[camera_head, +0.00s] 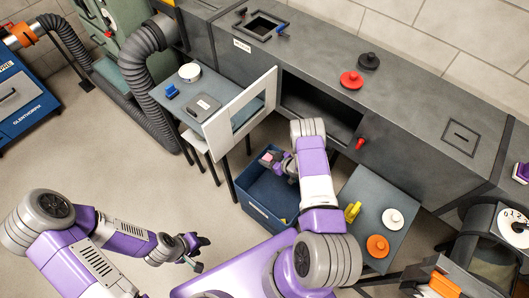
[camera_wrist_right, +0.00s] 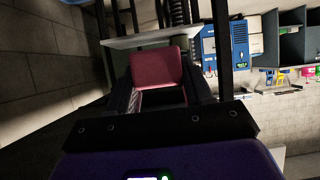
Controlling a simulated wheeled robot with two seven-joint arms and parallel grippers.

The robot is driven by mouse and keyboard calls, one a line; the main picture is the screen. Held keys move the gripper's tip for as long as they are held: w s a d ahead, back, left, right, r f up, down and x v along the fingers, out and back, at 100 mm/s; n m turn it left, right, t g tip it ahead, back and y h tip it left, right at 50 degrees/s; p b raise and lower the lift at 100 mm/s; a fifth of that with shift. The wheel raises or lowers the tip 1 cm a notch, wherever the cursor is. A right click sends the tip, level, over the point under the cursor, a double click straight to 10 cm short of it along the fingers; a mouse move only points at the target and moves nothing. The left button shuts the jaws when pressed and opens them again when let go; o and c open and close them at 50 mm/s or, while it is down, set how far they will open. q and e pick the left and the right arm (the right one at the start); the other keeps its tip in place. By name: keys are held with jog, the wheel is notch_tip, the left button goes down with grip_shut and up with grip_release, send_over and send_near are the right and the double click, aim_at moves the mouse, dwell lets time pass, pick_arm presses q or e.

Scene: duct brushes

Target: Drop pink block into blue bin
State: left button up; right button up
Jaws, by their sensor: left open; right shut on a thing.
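The pink block (camera_head: 268,157) is held by my right gripper (camera_head: 275,160) above the blue bin (camera_head: 257,211). In the right wrist view the pink block (camera_wrist_right: 158,68) sits between the two fingers of my right gripper (camera_wrist_right: 158,92), which is shut on it. The bin is open at the top and stands on the floor below the duct. My right arm hides part of the bin; a small yellow thing shows inside it. My left gripper (camera_head: 197,250) is open and empty, low at the left, well away from the bin.
A white-framed door (camera_head: 215,135) stands open just left of the bin. The grey duct (camera_head: 390,110) has an open hatch behind my right gripper. A side table (camera_head: 385,205) right of my arm carries a yellow thing, a white disc and an orange disc.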

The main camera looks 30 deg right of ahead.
jog(key=shift+s+d+f, duration=0.1)
jog(key=shift+s+f, duration=0.05)
jog(key=shift+f, duration=0.35)
jog(key=shift+s+f, duration=0.15)
jog(key=shift+f, duration=0.3)
notch_tip(320, 180, down, 12)
jog(key=b, duration=0.9)
jog(key=shift+r, duration=0.25)
jog(key=o, duration=1.1)
jog(key=shift+p+v, duration=1.2)
jog(key=shift+v, duration=2.6)
jog(key=shift+w, duration=0.1)
